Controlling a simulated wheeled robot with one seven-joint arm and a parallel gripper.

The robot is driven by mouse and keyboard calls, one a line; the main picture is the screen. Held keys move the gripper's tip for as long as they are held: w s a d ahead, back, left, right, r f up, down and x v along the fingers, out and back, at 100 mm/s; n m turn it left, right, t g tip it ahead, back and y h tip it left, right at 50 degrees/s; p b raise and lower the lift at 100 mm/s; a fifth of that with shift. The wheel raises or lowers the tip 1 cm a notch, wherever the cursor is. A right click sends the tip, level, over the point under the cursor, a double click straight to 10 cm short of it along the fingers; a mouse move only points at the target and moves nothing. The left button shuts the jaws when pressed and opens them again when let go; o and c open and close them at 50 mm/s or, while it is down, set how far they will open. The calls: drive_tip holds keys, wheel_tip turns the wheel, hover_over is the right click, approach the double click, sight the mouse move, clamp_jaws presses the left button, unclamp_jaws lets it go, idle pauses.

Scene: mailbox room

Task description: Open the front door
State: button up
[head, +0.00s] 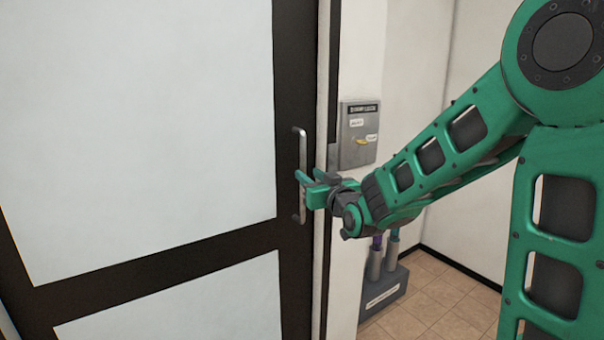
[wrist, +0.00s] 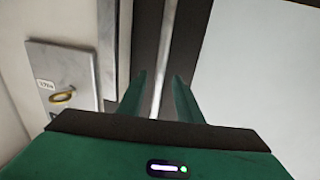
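The front door (head: 130,110) has a dark frame with large pale panels and fills the left of the head view. It looks closed. A vertical metal handle (head: 301,150) is on the door's right stile. My gripper (head: 302,180) is at the lower half of the handle. In the wrist view the handle bar (wrist: 163,70) runs between the two green fingers (wrist: 160,95), which stand apart with gaps on both sides of the bar. Whether the fingers reach fully around the bar is hard to tell.
A grey wall box (head: 357,135) with labels and a yellow part is right of the door frame; it also shows in the wrist view (wrist: 62,80). A grey floor unit (head: 384,290) with upright tubes stands below it. Tiled floor (head: 440,300) is clear to the right.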

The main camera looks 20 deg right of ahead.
sight(304, 171)
drive_tip(key=w, duration=0.5)
drive_tip(key=shift+w+a, duration=0.3)
clamp_jaws()
